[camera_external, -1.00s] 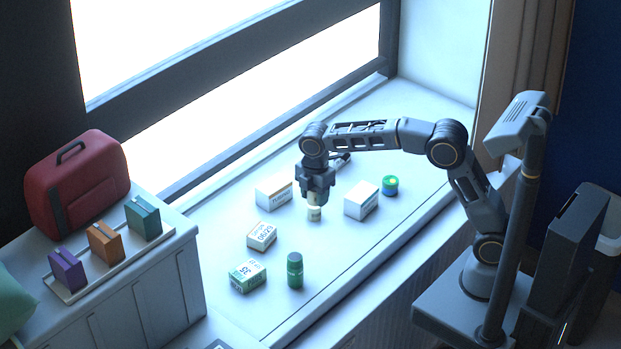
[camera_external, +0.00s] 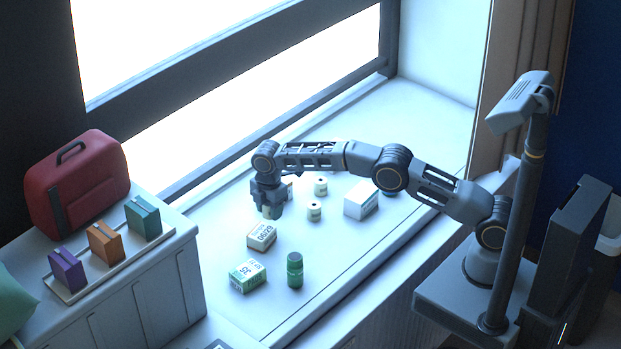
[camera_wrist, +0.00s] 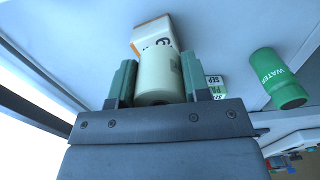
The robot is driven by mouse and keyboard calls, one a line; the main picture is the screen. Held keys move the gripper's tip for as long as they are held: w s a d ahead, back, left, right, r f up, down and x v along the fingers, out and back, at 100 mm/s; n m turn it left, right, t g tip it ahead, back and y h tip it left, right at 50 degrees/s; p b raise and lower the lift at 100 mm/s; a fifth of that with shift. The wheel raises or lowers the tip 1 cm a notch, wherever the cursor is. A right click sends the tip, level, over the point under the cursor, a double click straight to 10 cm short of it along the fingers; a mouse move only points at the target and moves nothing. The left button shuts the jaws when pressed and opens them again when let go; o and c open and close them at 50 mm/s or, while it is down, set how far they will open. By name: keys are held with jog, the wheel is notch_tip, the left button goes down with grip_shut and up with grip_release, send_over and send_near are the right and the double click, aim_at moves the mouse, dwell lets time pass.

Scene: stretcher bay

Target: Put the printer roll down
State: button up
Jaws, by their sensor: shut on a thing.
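My gripper (camera_external: 269,211) is low over the window sill, left of two standing cream rolls. In the wrist view, my gripper (camera_wrist: 156,85) has its two fingers closed on the sides of a cream printer roll (camera_wrist: 160,72). In the external view the held roll is mostly hidden by the fingers, and I cannot tell whether it touches the sill. The two other rolls, a front one (camera_external: 314,212) and a back one (camera_external: 320,187), stand apart from my gripper.
A small cream box (camera_external: 262,237) stands just in front of my gripper. Nearer are a green-and-white box (camera_external: 248,275) and a green water bottle (camera_external: 295,270). A white box (camera_external: 361,199) stands right of the rolls. The sill's front right is clear.

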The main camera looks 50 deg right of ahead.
aim_at(269, 226)
jog(key=shift+w+f, duration=0.2)
jog(key=shift+w+a+f+p, duration=0.1)
jog(key=shift+f+p, duration=0.35)
jog(key=shift+f, duration=1.2)
jog(key=shift+f, duration=0.1)
jog(key=shift+f, duration=0.15)
jog(key=o, duration=0.9)
notch_tip(269, 226, up, 12)
jog(key=shift+r, duration=0.25)
